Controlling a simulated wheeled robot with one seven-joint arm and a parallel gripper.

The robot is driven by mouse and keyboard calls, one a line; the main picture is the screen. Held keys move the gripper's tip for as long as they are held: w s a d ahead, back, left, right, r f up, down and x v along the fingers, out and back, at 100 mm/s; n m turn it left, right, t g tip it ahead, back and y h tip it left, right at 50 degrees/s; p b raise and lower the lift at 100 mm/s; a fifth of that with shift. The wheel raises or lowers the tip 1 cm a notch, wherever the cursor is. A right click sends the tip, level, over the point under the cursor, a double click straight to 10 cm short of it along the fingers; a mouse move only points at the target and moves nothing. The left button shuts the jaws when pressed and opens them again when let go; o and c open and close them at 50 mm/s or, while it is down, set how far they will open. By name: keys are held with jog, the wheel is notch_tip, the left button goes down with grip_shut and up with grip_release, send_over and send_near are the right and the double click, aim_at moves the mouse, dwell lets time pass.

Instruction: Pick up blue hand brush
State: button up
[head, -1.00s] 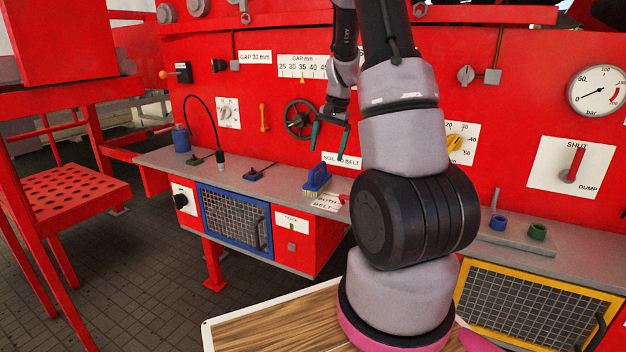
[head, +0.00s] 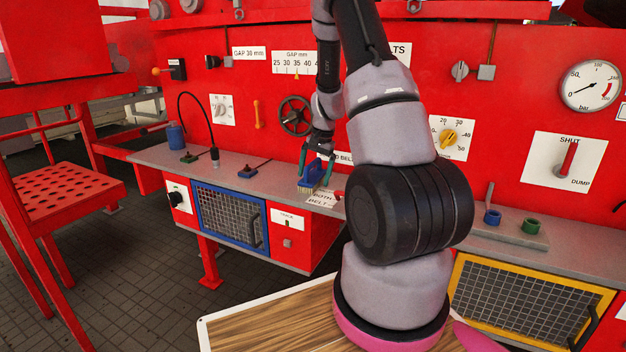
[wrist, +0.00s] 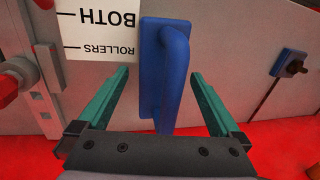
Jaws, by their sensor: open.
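The blue hand brush (head: 312,174) stands on the grey ledge, its pale bristles down and its blue handle up. In the wrist view the brush (wrist: 163,70) lies between and a little beyond the green fingers, its handle running along the picture's height. My gripper (head: 317,170) is open, with a finger on either side of the brush in the head view. In the wrist view my gripper (wrist: 160,85) shows a gap on both sides of the brush. I cannot tell whether a finger touches it.
The grey ledge (head: 235,185) runs along the red machine wall. A white label (wrist: 100,28) lies beside the brush. A small blue switch plate (wrist: 289,63) with a dark lever is to the right in the wrist view. A red knob (wrist: 8,85) is at the left.

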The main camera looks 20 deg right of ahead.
jog(key=c, duration=1.5)
jog(key=shift+r, duration=0.1)
notch_tip(320, 180, up, 10)
jog(key=shift+f, duration=0.1)
